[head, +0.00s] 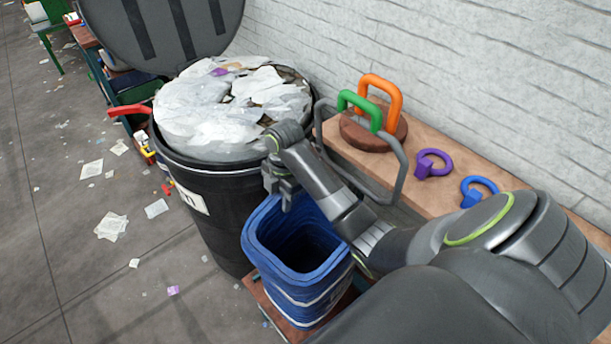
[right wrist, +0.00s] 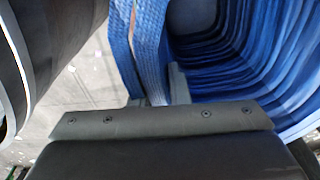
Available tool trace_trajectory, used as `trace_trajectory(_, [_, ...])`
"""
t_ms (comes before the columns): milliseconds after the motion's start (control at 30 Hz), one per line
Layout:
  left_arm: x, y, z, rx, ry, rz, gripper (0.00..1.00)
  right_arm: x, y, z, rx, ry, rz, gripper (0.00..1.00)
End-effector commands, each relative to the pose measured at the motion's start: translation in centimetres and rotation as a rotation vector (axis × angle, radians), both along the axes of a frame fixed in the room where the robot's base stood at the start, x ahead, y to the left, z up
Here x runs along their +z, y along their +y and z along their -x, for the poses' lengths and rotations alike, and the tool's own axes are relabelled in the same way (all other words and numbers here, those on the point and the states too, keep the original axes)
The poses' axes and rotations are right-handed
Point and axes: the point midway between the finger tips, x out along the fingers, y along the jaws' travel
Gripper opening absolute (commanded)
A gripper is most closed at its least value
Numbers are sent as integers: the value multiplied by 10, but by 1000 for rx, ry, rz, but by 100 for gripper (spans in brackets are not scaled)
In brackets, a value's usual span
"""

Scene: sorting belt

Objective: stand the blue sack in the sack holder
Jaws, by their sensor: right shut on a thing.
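The blue sack (head: 300,293), open at the top with pale bands, is upright in the head view, in front of the black bin. My right gripper (head: 282,200) points down at its far-left rim and is shut on it. In the right wrist view the sack's rim (right wrist: 150,45) passes between the fingers (right wrist: 160,88), with its folded inside to the right. A reddish-brown base (head: 262,304) shows under the sack, and a grey tube loop (head: 401,167) rises behind it. These look like the sack holder; whether the sack rests on the base is unclear. My left gripper is out of view.
A black bin (head: 215,225) heaped with papers stands close behind the sack, its lid (head: 160,30) open. A wooden bench (head: 465,160) along the wall holds orange (head: 394,95), green (head: 360,103), purple (head: 433,163) and blue (head: 478,190) ring-like pieces. Papers litter the floor at left.

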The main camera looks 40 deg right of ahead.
Motion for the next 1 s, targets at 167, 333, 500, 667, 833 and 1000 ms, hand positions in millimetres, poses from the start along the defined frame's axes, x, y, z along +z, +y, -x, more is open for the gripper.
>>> trace_trajectory(167, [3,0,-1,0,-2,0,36,4,10,-15,185,7,-13,0])
trace_trajectory(333, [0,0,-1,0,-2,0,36,1,13,-19,255,9,-18,0])
trace_trajectory(500, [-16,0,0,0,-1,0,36,-15,14,-20,259,9,-18,0])
trace_trajectory(667, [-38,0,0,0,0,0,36,-38,13,-19,258,9,-17,0])
trace_trajectory(833, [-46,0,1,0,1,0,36,-53,14,-19,257,10,-18,0])
trace_trajectory(1000, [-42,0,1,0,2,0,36,-74,14,-18,257,12,-19,0])
